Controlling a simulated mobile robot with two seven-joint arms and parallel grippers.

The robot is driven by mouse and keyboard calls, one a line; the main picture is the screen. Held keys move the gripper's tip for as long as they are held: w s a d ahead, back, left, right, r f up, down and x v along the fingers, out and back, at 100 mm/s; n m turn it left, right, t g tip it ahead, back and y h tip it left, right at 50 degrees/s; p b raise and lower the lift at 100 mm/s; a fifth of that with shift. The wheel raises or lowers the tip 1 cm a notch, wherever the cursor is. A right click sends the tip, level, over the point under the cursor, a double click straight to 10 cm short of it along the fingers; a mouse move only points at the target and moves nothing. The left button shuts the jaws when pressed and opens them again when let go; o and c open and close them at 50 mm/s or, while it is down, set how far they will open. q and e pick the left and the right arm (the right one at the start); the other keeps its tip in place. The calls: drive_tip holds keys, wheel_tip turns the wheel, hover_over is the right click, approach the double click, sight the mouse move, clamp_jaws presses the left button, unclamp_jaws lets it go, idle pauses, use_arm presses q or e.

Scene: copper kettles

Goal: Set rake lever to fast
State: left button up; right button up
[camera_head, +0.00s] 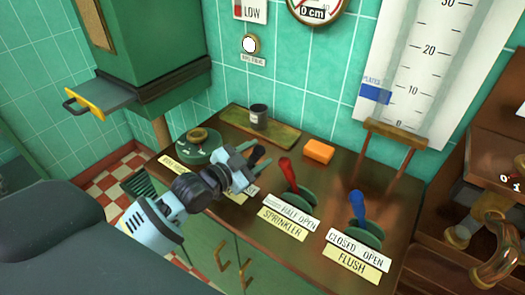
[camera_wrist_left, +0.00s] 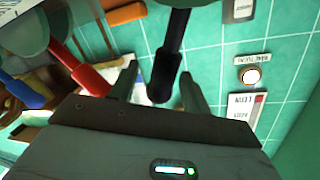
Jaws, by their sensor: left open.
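The rake lever has a black handle (camera_wrist_left: 170,62), seen in the left wrist view between the two fingers of my left gripper (camera_wrist_left: 160,80). The fingers are apart, with a gap on each side of the handle in that view. In the head view my left gripper (camera_head: 252,160) is over the left part of the counter and hides most of this lever and its label plates, so its setting cannot be read. My right gripper is not in view.
Right of the gripper stand a red sprinkler lever (camera_head: 287,170) and a blue flush lever (camera_head: 358,207). An orange block (camera_head: 319,151), a dark cup (camera_head: 259,117) and a green round lidded thing (camera_head: 197,147) are on the counter. A green box (camera_head: 140,45) hangs at upper left.

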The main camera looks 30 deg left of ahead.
sight(254, 157)
use_arm(q)
drive_tip(key=v, duration=0.4)
drive_tip(key=shift+f, duration=0.1)
drive_tip(key=shift+s+a, duration=0.2)
drive_tip(key=shift+s, duration=0.35)
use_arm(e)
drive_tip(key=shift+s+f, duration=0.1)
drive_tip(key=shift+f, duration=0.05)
